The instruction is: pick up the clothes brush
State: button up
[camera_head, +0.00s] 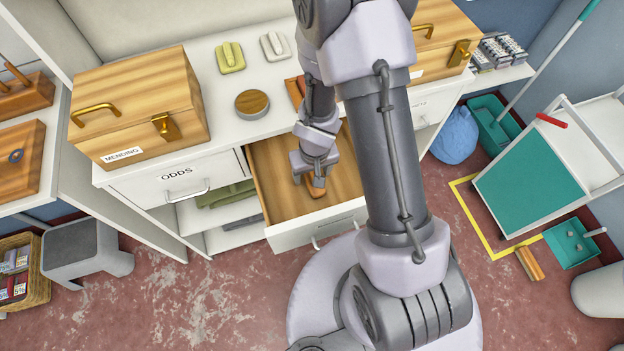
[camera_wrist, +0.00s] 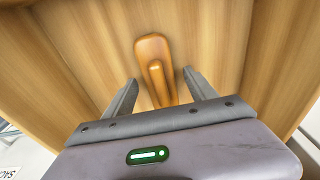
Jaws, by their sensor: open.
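The clothes brush (camera_wrist: 153,52) has an orange-brown wooden body with a raised grip along its top. It lies on the wooden floor of an open drawer (camera_head: 262,172). My gripper (camera_wrist: 158,88) is open, with one finger on each side of the brush's near part in the wrist view. I cannot tell whether the fingers touch it. In the head view the brush (camera_head: 316,191) shows just under my gripper (camera_head: 312,178), partly hidden by it. Part of the drawer is hidden behind my arm.
The drawer walls stand around my gripper, with the white drawer front (camera_head: 315,229) on the near side. A wooden box labelled MENDING (camera_head: 140,105), a round wooden-topped item (camera_head: 252,103) and a green brush-like item (camera_head: 230,57) sit on the counter. A grey stool (camera_head: 84,250) stands at left.

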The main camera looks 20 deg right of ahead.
jog(key=shift+r, duration=0.1)
grip_shut()
jog(key=shift+r, duration=0.1)
